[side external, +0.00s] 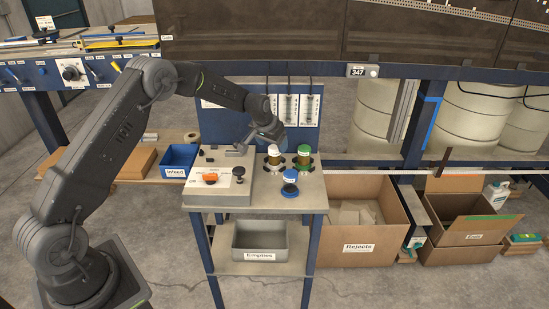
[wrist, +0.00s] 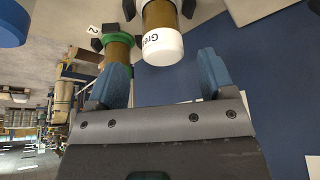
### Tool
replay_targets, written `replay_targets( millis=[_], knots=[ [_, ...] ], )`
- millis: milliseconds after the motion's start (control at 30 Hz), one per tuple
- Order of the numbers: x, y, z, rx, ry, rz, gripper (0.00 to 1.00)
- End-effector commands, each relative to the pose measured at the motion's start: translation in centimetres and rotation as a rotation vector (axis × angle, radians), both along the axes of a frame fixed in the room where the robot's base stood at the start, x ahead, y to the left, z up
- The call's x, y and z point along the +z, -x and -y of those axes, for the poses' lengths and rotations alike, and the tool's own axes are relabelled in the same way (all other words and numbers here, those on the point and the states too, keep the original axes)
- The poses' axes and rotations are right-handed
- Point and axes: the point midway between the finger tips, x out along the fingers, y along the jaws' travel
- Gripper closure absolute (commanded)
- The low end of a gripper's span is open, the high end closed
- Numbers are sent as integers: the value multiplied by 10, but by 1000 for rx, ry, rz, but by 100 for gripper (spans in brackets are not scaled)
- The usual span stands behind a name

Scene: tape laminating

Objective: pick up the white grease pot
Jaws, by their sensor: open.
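The white grease pot (side external: 273,150) stands upright on the small bench, with a white top and an amber body. In the wrist view its white top (wrist: 163,47), with partly readable lettering, points toward my gripper (wrist: 164,76). My gripper is open; its two blue fingers lie either side of the line to the pot. The pot appears just beyond the fingertips, and I cannot tell the exact gap. In the side view my gripper (side external: 268,136) is by the pot's top, its fingers partly hidden.
A green-topped pot (side external: 304,153) stands close to the right of the white one. A blue-topped pot (side external: 289,181) stands nearer the bench's front. A grey fixture box (side external: 222,179) with an orange knob sits left. A blue panel (side external: 305,112) rises behind.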

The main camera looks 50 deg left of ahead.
Motion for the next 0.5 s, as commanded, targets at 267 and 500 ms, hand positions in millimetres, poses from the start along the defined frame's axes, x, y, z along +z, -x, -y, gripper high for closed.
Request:
replay_targets(
  millis=[267,500],
  knots=[
    [-33,-9,-6,0,1,-3,24],
    [-50,-17,-7,0,1,1,24]
  ],
)
